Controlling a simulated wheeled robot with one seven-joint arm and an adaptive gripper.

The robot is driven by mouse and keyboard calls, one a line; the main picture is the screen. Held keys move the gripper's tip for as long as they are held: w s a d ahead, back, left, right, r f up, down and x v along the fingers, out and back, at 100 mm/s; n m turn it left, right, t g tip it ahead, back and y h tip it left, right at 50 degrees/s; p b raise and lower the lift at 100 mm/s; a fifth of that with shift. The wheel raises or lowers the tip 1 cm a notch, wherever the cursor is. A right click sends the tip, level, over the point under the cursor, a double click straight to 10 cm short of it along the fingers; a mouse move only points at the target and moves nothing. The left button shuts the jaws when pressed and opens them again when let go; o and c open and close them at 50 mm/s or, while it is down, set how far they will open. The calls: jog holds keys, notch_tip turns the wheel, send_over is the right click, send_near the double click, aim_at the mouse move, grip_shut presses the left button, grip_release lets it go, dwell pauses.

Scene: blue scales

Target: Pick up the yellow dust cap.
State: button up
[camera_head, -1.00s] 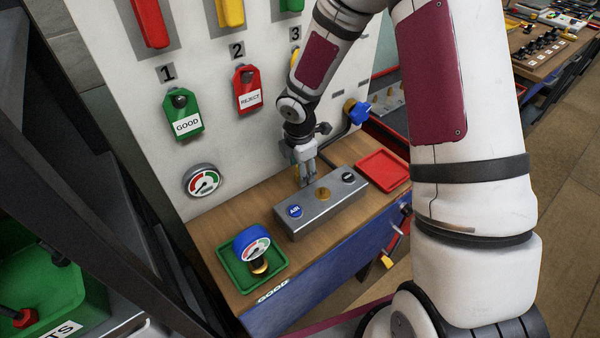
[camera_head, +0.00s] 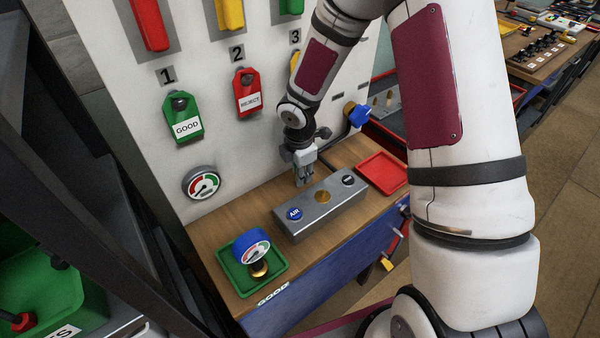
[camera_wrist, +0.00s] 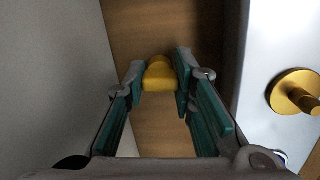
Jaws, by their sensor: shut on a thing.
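The yellow dust cap (camera_wrist: 160,76) sits between the two fingertips of my gripper (camera_wrist: 161,84) in the wrist view, and the teal pads touch its sides. My gripper is shut on it. In the head view my gripper (camera_head: 301,178) points down over the wooden bench top, behind the grey metal block and close to the white panel. The cap cannot be made out there. Whether the cap touches the wood or is just above it, I cannot tell.
The grey block (camera_head: 335,208) with a brass fitting (camera_wrist: 296,93) stands right beside my gripper. The white panel (camera_wrist: 50,80) is close on the left. A green tray (camera_head: 230,289) holds a blue gauge (camera_head: 251,246). A red tray (camera_head: 382,170) lies to the right.

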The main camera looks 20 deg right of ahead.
notch_tip(320, 180, up, 12)
jog(key=f, duration=0.1)
jog(key=s+d+p, duration=0.2)
jog(key=s+d, duration=0.1)
jog(key=s, duration=0.6)
jog(key=s+d+p, duration=0.2)
jog(key=s+d, duration=0.1)
jog(key=s, duration=0.6)
jog(key=shift+n+g, duration=0.7)
jog(key=shift+n, duration=0.1)
jog(key=w+a, duration=0.1)
jog(key=w, duration=0.1)
jog(key=w+a+r, duration=0.1)
jog(key=w, duration=0.2)
jog(key=w+a, duration=0.2)
jog(key=w, duration=0.1)
jog(key=shift+r, duration=0.35)
notch_tip(320, 180, down, 3)
jog(key=shift+r+b, duration=0.1)
jog(key=shift+b, duration=0.9)
jog(key=shift+f+b, duration=0.5)
jog(key=shift+f, duration=0.65)
jog(key=shift+s+p, duration=0.1)
jog(key=shift+p, duration=0.3)
jog(key=shift+f+p, duration=0.15)
jog(key=shift+p, duration=0.15)
